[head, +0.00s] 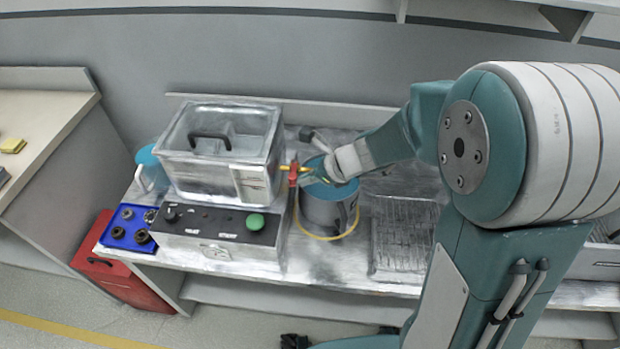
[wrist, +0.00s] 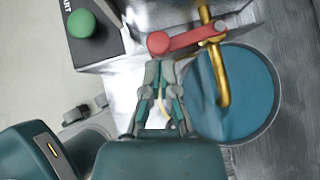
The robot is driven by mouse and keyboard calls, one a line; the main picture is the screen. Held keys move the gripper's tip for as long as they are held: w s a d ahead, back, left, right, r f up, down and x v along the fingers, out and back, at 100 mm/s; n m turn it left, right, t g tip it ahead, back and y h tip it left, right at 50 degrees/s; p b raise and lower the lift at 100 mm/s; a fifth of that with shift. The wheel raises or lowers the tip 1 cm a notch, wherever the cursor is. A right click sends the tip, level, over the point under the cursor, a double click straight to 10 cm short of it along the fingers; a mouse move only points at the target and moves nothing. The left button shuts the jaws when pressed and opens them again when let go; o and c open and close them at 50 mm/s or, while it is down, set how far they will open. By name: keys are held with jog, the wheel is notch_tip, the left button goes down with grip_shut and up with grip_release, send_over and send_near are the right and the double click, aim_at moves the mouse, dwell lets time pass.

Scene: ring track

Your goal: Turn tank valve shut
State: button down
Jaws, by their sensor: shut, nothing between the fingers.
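The metal tank (head: 218,182) has a lid with a black handle and stands on the bench. A brass pipe with a red valve lever (head: 293,174) comes out of its right side. In the wrist view the red lever (wrist: 190,38) lies across the brass pipe (wrist: 217,70), its rounded free end to the left. The pipe's outlet hangs over a grey bucket (head: 328,208) that looks blue inside. My gripper (head: 316,176) is shut and empty. In the wrist view my fingertips (wrist: 160,65) are just below the lever's free end; I cannot tell whether they touch it.
A control box with a green button (head: 255,222) stands in front of the tank. A blue tray (head: 128,228) of dark parts is at left, with a red toolbox (head: 125,275) below. A yellow hose (head: 325,238) curves around the bucket. A ribbed metal tray (head: 402,240) lies at right.

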jog(key=shift+a, duration=0.75)
jog(key=shift+w+d+r, duration=0.1)
jog(key=shift+w+d, duration=0.1)
jog(key=shift+d, duration=0.1)
